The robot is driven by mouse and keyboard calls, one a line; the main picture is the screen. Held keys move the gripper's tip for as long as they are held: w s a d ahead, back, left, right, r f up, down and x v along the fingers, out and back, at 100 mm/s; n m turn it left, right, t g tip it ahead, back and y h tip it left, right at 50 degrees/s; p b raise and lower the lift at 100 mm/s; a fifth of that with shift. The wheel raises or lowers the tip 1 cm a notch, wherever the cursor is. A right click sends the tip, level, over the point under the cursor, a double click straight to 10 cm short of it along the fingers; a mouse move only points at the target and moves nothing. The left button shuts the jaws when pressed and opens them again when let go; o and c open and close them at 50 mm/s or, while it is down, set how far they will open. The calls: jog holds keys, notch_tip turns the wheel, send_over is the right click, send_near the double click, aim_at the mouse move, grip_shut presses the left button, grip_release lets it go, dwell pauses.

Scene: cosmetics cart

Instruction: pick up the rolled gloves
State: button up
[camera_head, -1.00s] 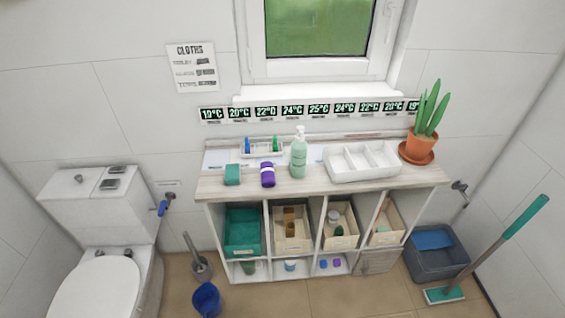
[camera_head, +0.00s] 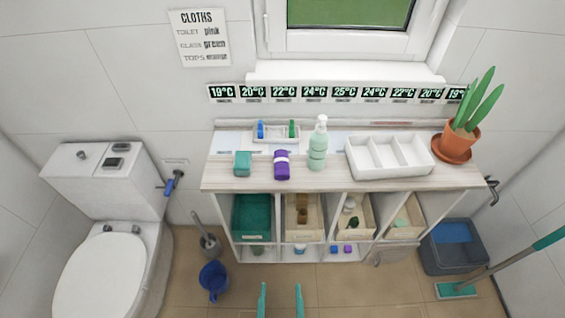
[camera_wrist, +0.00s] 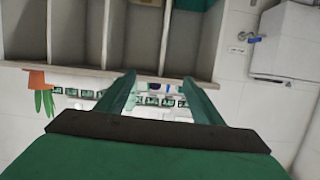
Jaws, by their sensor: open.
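A purple roll with a pale band (camera_head: 282,165), which looks like the rolled gloves, lies on the cart's top (camera_head: 225,180), left of the pump bottle. In the head view my gripper (camera_head: 281,290) shows at the bottom edge as two teal fingers, apart, with nothing between them. It is in front of the cart and well short of the roll. In the wrist view my gripper (camera_wrist: 158,82) is open and empty, and the picture is upside down. I cannot make out the roll clearly there.
A teal block (camera_head: 243,163) lies left of the roll and a green pump bottle (camera_head: 318,145) stands to its right. A small tray (camera_head: 276,138) is behind. A white divided tray (camera_head: 390,157) and a potted plant (camera_head: 460,140) are farther right. Bins fill the shelves below.

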jog(key=w, duration=0.9)
jog(key=g, duration=0.1)
send_near(282, 165)
jog(key=shift+n+y, duration=0.3)
jog(key=shift+n, duration=0.1)
jog(key=x, duration=1.1)
jog(key=shift+d, duration=0.1)
jog(key=shift+s, duration=0.1)
jog(key=c, duration=1.2)
